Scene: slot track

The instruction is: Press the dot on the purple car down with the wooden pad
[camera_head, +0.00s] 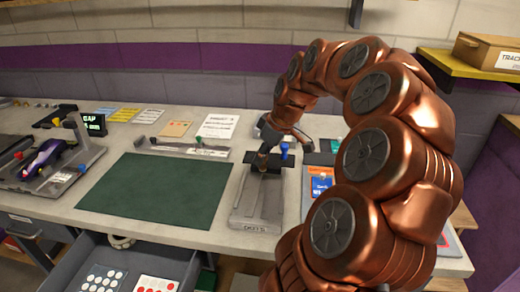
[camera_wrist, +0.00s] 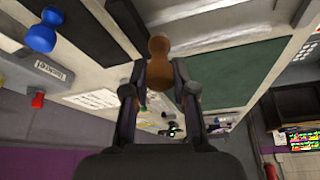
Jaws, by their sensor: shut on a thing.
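The purple car (camera_head: 42,158) sits on a grey fixture (camera_head: 72,182) at the far left of the bench in the head view. The dot on it is too small to make out. My gripper (camera_wrist: 160,88) is shut on the wooden pad (camera_wrist: 159,62), a brown, waisted piece with a rounded end, in the wrist view. In the head view the pad (camera_head: 262,160) is small and partly hidden by my gripper. It is over or at a grey stand (camera_head: 258,213) right of the green mat, well away from the car. I cannot tell whether the pad touches the stand.
The green mat (camera_head: 158,190) lies flat and clear between car and stand. Behind it are a long tool (camera_head: 185,147) and cards (camera_head: 217,126). An open drawer below holds dot sheets (camera_head: 103,279). A small display (camera_head: 94,124) stands near the car.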

